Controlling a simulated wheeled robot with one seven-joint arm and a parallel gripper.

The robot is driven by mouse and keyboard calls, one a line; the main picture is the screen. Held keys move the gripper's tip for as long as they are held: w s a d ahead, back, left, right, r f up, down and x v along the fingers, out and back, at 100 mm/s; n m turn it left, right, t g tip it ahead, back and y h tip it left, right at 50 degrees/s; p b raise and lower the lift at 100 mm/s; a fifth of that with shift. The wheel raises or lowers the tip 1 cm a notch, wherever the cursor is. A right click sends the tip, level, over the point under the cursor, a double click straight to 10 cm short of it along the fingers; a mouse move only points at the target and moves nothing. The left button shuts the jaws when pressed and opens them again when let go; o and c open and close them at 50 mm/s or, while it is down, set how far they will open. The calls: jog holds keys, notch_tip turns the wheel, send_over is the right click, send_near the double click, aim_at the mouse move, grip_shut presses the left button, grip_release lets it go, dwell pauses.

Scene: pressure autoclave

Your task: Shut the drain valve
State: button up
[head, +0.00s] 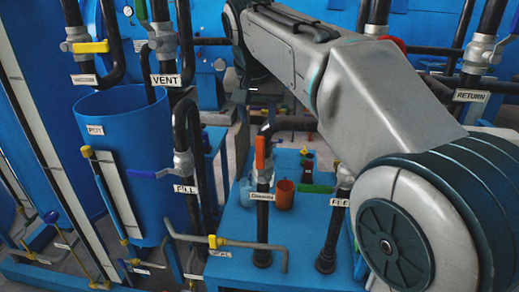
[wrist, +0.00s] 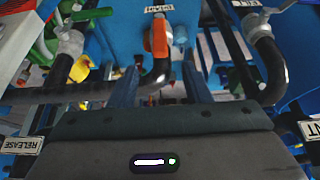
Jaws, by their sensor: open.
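The drain valve's orange lever (head: 260,152) stands upright, in line with its vertical pipe, above a small label (head: 262,196) that is hard to read in the head view. In the wrist view the same lever (wrist: 158,38) is at top centre, with an upside-down label (wrist: 158,8) that seems to read DRAIN. My gripper (wrist: 162,75) is open, its two fingers pointing up the picture, with the lever ahead, roughly between their lines. I see no contact.
A green-handled valve (head: 317,188) stands right of the lever. The VENT pipe (head: 187,130) and blue pot (head: 120,150) are to the left. Pipes crowd around my gripper.

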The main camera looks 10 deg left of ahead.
aim_at(261, 151)
jog(key=x, duration=1.3)
jog(key=shift+w+f, duration=0.15)
jog(key=shift+f, duration=0.1)
grip_shut()
